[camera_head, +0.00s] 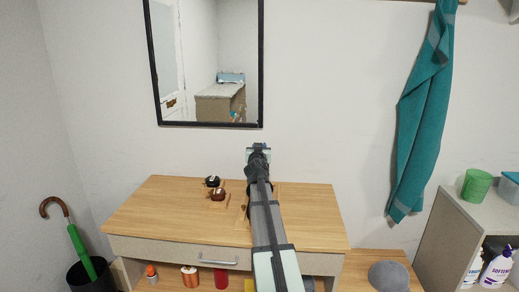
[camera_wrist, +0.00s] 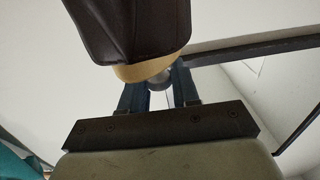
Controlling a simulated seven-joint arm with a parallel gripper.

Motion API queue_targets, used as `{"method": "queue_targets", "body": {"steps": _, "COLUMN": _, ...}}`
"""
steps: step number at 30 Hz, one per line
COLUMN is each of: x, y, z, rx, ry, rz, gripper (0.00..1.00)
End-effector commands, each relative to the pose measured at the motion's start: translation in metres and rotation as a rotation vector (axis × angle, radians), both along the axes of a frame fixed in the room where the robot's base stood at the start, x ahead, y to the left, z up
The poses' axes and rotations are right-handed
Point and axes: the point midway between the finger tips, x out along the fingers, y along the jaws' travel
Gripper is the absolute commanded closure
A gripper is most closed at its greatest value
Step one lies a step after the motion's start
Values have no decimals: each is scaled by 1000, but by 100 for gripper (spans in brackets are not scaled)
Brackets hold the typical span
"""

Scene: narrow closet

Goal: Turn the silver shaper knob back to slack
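In the wrist view, a dark brown leather shoe (camera_wrist: 130,28) fills the top, with a pale tan wooden shaper (camera_wrist: 145,68) along its edge. A round silver knob (camera_wrist: 159,80) sticks out from the shaper. My gripper (camera_wrist: 160,84) has its two dark fingers on either side of the knob, with little or no gap, and looks shut on it. In the head view, my gripper (camera_head: 258,150) is above the back edge of the dresser top, and my arm hides much of what is behind it. The knob is not visible there.
The wooden dresser (camera_head: 160,215) carries a small black item (camera_head: 212,181) and a brown item (camera_head: 217,195) left of my arm. A black-framed mirror (camera_head: 157,90) hangs behind. A teal towel (camera_head: 425,110) hangs at right. The dresser's left and right ends are clear.

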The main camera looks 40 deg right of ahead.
Motion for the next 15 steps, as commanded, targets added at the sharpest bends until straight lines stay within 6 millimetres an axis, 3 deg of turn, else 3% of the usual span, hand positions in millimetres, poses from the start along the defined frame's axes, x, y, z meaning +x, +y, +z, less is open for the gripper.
{"method": "queue_targets", "body": {"steps": 5, "x": 0, "y": 0, "z": 0, "rx": 0, "ry": 0, "rz": 0, "gripper": 53}}
{"method": "queue_targets", "body": {"steps": 15, "x": -2, "y": 2, "z": 0, "rx": 0, "ry": 0, "rz": 0, "gripper": 53}}
